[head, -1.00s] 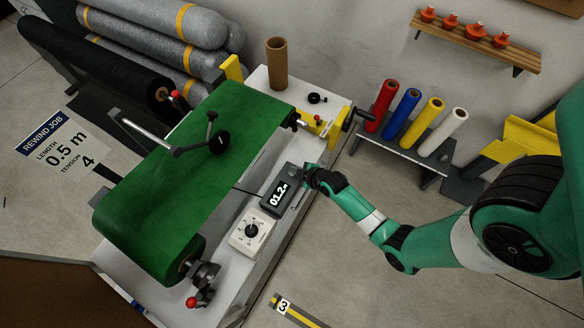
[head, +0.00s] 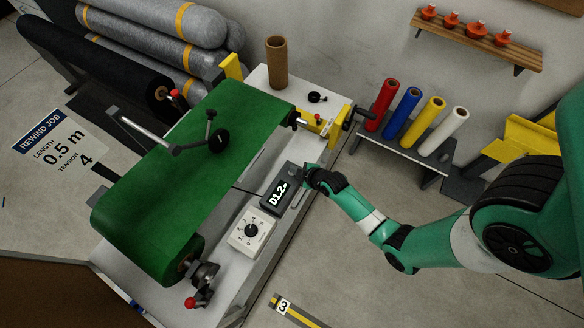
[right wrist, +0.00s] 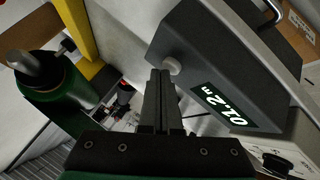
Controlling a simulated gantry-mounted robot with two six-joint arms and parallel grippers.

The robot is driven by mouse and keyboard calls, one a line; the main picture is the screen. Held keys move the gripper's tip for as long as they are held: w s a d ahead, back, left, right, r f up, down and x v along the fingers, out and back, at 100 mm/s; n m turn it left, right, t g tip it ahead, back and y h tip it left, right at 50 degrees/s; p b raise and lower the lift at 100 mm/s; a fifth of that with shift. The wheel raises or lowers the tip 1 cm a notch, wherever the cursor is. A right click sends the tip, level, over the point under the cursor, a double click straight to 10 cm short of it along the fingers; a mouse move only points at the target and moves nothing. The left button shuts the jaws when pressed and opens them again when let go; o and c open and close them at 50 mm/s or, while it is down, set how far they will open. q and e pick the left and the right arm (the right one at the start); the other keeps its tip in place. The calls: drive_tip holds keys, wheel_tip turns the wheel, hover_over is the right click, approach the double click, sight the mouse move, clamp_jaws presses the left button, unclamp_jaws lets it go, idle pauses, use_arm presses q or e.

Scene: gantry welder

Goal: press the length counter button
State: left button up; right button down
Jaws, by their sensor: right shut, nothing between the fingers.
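The length counter (head: 279,194) is a dark box on the machine's pale bed, and its display reads 01.2 m. In the right wrist view the counter (right wrist: 205,75) shows a round grey button (right wrist: 172,66) on its face, beside the display. My right gripper (head: 306,171) is at the counter's upper right end. Its closed, empty fingers (right wrist: 159,73) have their tips right beside the button in the right wrist view. I cannot tell whether they touch it. The button is not clear in the head view. My left gripper is not in view.
A dial box (head: 250,232) sits below the counter on the bed. The green roll material (head: 165,190) spans the machine to the left. A cardboard tube (head: 277,63) stands at the back. A rack of coloured rolls (head: 415,152) stands behind my right arm.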

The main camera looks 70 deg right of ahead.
drive_tip(key=shift+r+p, duration=0.85)
wheel_tip(320, 180, up, 6)
drive_tip(key=p, duration=0.5)
drive_tip(key=shift+p, duration=0.4)
